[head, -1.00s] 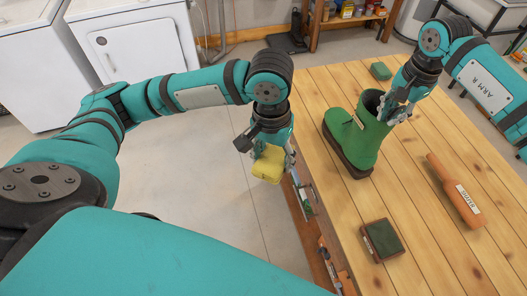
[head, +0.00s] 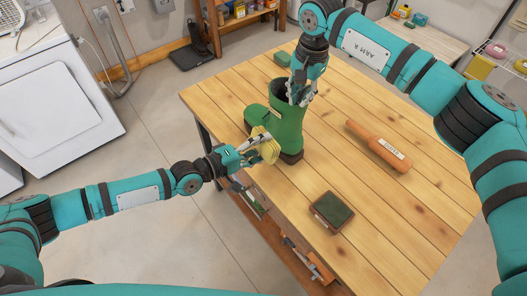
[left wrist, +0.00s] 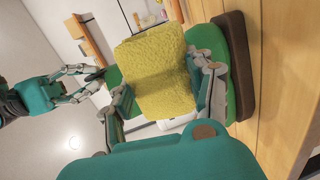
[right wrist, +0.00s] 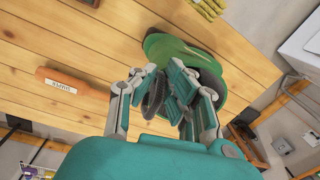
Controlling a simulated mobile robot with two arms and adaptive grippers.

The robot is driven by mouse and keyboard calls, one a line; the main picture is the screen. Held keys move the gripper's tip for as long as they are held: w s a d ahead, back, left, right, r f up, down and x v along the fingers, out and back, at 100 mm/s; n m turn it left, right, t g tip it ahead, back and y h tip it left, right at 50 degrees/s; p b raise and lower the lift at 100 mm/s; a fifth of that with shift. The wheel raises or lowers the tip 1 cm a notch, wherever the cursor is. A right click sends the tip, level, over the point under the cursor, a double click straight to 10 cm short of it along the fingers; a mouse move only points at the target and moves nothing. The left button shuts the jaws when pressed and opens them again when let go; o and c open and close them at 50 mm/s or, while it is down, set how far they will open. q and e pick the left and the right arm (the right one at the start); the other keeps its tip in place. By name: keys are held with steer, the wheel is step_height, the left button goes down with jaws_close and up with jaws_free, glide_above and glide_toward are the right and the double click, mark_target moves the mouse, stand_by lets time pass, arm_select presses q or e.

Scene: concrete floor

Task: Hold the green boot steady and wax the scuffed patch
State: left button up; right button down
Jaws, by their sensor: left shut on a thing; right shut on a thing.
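The green boot (head: 290,128) stands upright on the wooden table near its left edge, toe to the left. My right gripper (head: 300,92) is shut on the boot's shaft at its top opening; the boot also shows in the right wrist view (right wrist: 172,48). My left gripper (head: 256,151) is shut on a fuzzy yellow pad (left wrist: 155,72). The pad is held against or very close to the boot's side; contact is not clear. No scuffed patch can be made out; the pad covers part of the boot.
A dark-topped square block or tin (head: 332,212) lies toward the table's near side. An orange wooden tool with a label (head: 378,146) lies right of the boot. The near right tabletop is clear.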

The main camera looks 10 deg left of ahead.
mark_target(272, 119)
steer(key=shift+a, duration=0.1)
arm_select(q)
steer(key=shift+w+d+f+n+t, duration=0.1)
steer(key=shift+w+d+n+t, duration=0.15)
steer(key=shift+w+t, duration=0.4)
steer(key=shift+w+d+f+n+t, duration=0.1)
steer(key=shift+w+d+n+t, duration=0.2)
steer(key=shift+w, duration=0.6)
steer(key=shift+w+d+f+n+t, duration=0.1)
steer(key=shift+w+d+n+t, duration=0.05)
steer(key=shift+w+t, duration=0.5)
steer(key=shift+x, duration=1.1)
steer(key=shift+w+a, duration=0.1)
steer(key=shift+w+a, duration=1.35)
steer(key=shift+a, duration=0.15)
steer(key=shift+d, duration=0.15)
steer(key=shift+s+d, duration=1.4)
steer(key=shift+d, duration=0.05)
steer(key=shift+w+a, duration=1.45)
steer(key=shift+a, duration=0.1)
